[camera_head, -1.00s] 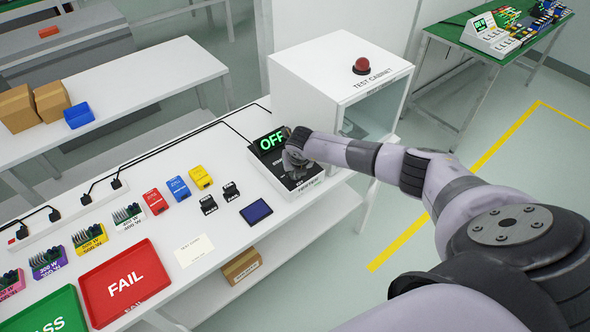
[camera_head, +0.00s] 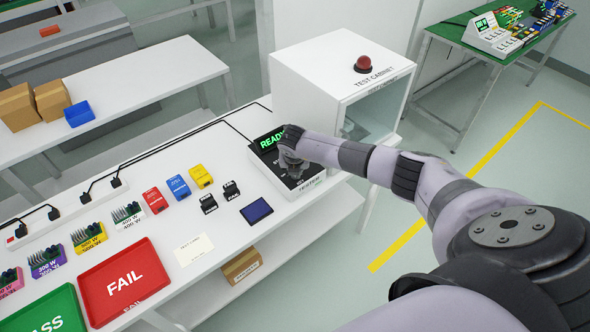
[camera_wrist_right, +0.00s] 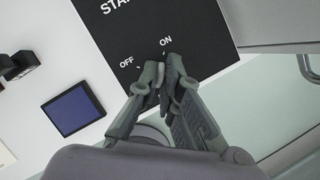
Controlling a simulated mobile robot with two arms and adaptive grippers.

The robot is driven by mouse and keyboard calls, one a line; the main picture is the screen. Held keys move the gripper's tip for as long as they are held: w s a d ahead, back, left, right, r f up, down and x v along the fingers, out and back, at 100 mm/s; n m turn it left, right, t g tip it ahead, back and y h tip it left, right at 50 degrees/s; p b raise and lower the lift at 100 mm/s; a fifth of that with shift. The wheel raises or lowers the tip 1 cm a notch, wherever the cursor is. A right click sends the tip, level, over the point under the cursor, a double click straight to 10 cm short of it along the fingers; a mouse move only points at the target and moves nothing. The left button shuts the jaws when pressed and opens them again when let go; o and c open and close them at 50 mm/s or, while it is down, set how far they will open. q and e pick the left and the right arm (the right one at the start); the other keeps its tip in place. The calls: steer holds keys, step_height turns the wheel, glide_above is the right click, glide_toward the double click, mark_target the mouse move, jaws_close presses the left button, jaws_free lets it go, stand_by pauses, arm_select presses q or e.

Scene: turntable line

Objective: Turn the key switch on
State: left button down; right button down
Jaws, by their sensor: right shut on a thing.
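The tester (camera_head: 311,186) is a white box with a black top panel on the bench, left of the test cabinet. Its display (camera_head: 269,141) shows green letters reading "READY", partly covered by my right wrist. In the right wrist view, the black panel (camera_wrist_right: 200,28) carries the marks "OFF" and "ON". My right gripper (camera_wrist_right: 164,75) points down at the panel, its fingers closed together just below these marks. It is shut on the key of the switch, which the fingers hide. In the head view my right gripper (camera_head: 293,170) is over the tester. My left gripper is not in view.
The white test cabinet (camera_head: 318,91) with a red button (camera_head: 363,64) stands right behind the tester. A blue-screened device (camera_head: 256,211), small black parts, a red FAIL tray (camera_head: 81,284) and a green tray (camera_head: 18,318) lie to the left on the bench.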

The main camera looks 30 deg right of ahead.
steer(key=c, duration=1.8)
jaws_free()
steer(key=shift+r, duration=0.1)
steer(key=v, duration=1.1)
steer(key=shift+s+a+r, duration=0.15)
steer(key=shift+r, duration=0.2)
